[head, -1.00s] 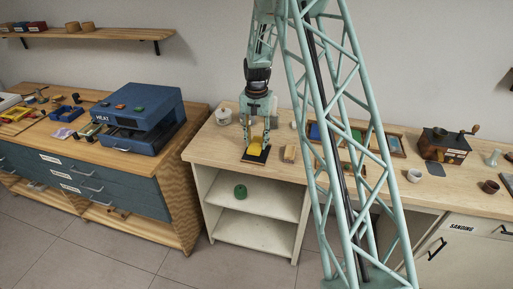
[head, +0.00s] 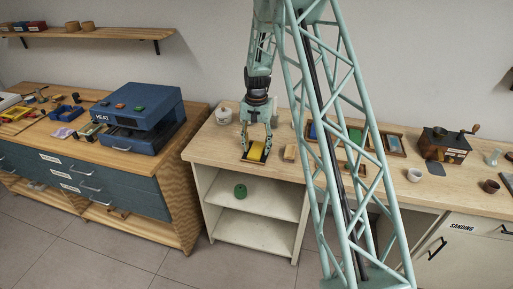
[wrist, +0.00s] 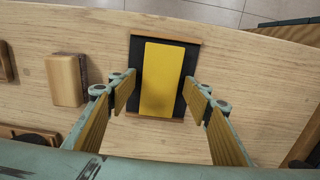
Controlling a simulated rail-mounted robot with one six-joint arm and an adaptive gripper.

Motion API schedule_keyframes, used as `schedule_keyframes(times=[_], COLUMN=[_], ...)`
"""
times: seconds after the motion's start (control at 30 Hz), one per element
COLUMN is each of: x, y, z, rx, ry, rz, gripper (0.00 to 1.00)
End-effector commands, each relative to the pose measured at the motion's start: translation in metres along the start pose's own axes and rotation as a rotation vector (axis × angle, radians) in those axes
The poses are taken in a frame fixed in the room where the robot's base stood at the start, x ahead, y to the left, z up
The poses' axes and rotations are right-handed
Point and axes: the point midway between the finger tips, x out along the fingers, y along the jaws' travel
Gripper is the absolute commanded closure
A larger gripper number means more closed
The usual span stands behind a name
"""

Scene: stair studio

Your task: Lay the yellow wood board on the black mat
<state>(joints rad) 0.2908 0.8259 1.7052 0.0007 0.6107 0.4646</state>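The yellow wood board (head: 257,151) lies flat on the black mat (head: 246,157) on the wooden counter. In the wrist view the yellow board (wrist: 162,80) covers the middle of the black mat (wrist: 137,75), with dark mat showing along both sides and at one end. My gripper (head: 257,147) is over the board, and in the wrist view my gripper (wrist: 160,92) is open, its fingers spread on either side of the board with gaps between. Nothing is held between the fingers.
A light wood block (head: 290,153) lies to the right of the mat, also seen in the wrist view (wrist: 66,80). A tray with coloured pieces and a grinder (head: 445,146) stand farther right. The counter's front edge is near the mat.

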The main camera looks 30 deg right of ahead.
Motion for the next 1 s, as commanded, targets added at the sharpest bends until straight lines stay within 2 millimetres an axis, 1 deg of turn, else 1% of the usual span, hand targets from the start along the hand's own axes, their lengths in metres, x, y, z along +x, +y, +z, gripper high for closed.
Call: schedule_keyframes(times=[0.37,0.57,0.77,1.0], x=[-0.001,-0.008,-0.028,-0.061], y=[0.000,0.000,0.000,0.000], z=[0.000,-0.001,-0.001,-0.001], rx=[0.000,0.000,0.000,0.000], ry=[0.000,0.001,0.002,0.003], rz=[0.000,-0.001,-0.001,-0.001], gripper=[0.54,0.54,0.54,0.54])
